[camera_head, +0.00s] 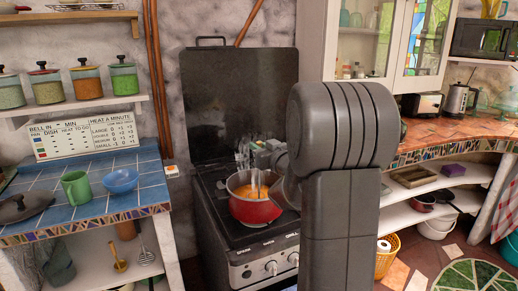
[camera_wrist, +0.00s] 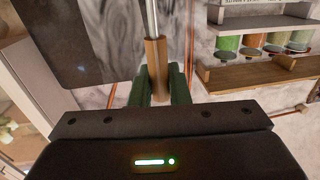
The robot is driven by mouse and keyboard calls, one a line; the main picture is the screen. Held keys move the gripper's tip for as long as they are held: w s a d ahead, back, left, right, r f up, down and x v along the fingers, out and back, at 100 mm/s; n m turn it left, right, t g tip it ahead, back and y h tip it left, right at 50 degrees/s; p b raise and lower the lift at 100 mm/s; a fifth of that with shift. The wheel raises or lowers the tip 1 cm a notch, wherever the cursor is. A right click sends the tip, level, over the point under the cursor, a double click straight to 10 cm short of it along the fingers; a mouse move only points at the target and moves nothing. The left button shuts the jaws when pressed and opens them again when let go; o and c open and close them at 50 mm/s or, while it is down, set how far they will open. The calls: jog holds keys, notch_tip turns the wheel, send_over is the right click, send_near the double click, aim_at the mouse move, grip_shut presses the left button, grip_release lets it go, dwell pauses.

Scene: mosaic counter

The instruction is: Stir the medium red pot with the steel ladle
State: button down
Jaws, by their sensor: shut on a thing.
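The red pot (camera_head: 252,210) stands on the stove's front part, with orange contents inside. My gripper (camera_wrist: 160,88) is shut on the wooden handle of the steel ladle (camera_wrist: 157,68). The ladle's steel shaft runs up out of the wrist view. In the head view a thin shaft goes down into the pot's orange contents, and the ladle's bowl is hidden there. My gripper in the head view (camera_head: 263,152) is above the pot, partly covered by my own arm. The pot's right side is also covered by my arm.
The stove (camera_head: 262,262) has a raised dark lid (camera_head: 237,92) behind the pot. Left, a blue tiled counter (camera_head: 100,170) holds a green mug (camera_head: 76,186), a blue bowl (camera_head: 120,181) and a dark lid (camera_head: 24,207). Right is a terracotta counter (camera_head: 440,130).

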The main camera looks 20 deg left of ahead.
notch_tip(320, 180, up, 14)
jog(key=p, duration=1)
jog(key=shift+p, duration=0.4)
jog(key=shift+f, duration=0.15)
dwell(0.5)
